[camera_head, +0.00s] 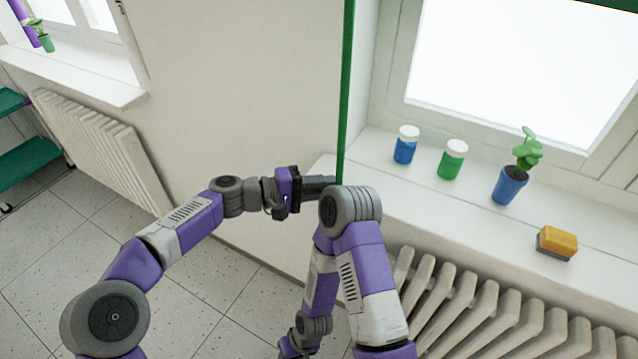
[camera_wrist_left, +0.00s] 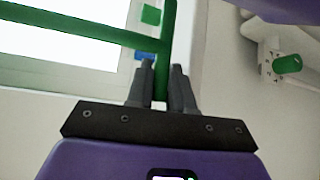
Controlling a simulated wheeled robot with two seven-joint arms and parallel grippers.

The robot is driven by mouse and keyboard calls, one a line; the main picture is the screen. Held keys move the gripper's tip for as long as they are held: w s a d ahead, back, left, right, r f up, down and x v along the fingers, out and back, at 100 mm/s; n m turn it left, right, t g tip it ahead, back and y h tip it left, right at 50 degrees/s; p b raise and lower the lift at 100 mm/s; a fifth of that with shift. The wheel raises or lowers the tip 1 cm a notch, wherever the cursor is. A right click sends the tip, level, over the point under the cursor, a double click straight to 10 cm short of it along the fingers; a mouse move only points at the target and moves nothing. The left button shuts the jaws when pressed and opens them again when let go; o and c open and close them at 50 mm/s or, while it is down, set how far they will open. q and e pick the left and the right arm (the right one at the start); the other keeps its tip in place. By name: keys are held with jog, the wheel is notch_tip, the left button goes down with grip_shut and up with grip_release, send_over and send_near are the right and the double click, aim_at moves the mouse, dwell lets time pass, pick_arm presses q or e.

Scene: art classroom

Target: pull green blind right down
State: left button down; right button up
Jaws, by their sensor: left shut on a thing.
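A thin green pull strip (camera_head: 346,80) hangs straight down in front of the wall beside the right-hand window. A dark green edge of the blind (camera_head: 610,3) shows at the top right corner. My left gripper (camera_head: 333,184) is shut on the strip near its visible lower end; my right arm's elbow stands close in front. In the left wrist view the strip (camera_wrist_left: 169,35) passes between the two fingers (camera_wrist_left: 162,82), and a green bar (camera_wrist_left: 80,24) crosses the window at the upper left. My right arm folds down to the bottom edge, its fingers out of frame.
On the right-hand sill (camera_head: 440,205) stand a blue jar (camera_head: 405,149), a green jar (camera_head: 451,163), a plant in a blue pot (camera_head: 509,187) and a yellow sponge (camera_head: 556,243). A radiator (camera_head: 490,317) is below. Another radiator (camera_head: 95,145) and a green shelf (camera_head: 28,163) are left.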

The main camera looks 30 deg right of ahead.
pick_arm(q)
jog(key=c, duration=1.1)
grip_release()
jog(key=shift+p+v, duration=0.85)
jog(key=shift+v, duration=2.95)
